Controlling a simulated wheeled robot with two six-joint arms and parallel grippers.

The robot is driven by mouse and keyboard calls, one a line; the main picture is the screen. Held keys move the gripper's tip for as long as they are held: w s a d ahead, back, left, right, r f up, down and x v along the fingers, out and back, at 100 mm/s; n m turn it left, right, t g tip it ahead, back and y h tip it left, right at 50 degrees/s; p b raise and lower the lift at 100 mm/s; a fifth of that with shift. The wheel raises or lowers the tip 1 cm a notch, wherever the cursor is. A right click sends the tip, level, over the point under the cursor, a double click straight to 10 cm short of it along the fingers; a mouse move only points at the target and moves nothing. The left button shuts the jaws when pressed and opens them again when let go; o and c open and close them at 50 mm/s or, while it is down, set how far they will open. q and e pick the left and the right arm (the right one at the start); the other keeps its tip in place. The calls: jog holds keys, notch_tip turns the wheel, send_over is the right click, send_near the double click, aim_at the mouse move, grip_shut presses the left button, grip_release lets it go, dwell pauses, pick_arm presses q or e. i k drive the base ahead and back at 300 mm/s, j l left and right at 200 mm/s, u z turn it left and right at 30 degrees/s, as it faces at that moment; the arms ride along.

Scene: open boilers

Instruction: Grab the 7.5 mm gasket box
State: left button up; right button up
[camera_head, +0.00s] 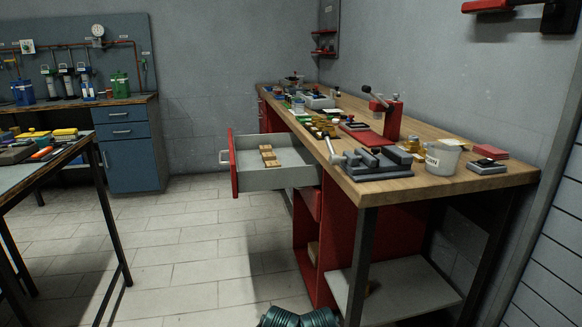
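An open drawer (234,165) with a red front sticks out to the left from the wooden workbench. Several small tan boxes (268,154) lie in a short row inside it, near its front. They could be gasket boxes, but they are too small here for me to read any size, so I cannot tell which is the 7.5 mm one. Neither of my grippers is in view, and nothing touches the drawer or the boxes.
The workbench (440,178) carries a grey vise (378,163), a red press (392,120), a white bucket (442,158) and small parts. A low shelf (410,285) is under it. A table (30,180) stands left. The tiled floor (190,240) between is clear.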

aim_at(275, 164)
jog(key=i+j+z, duration=0.4)
jog(key=i+j, duration=0.2)
jog(key=i+j+z, duration=0.4)
jog(key=j, duration=0.45)
jog(key=i+j+z, duration=0.2)
jog(key=i+j, duration=0.4)
jog(key=j, duration=0.15)
jog(key=i+j, duration=0.25)
jog(key=j, duration=0.2)
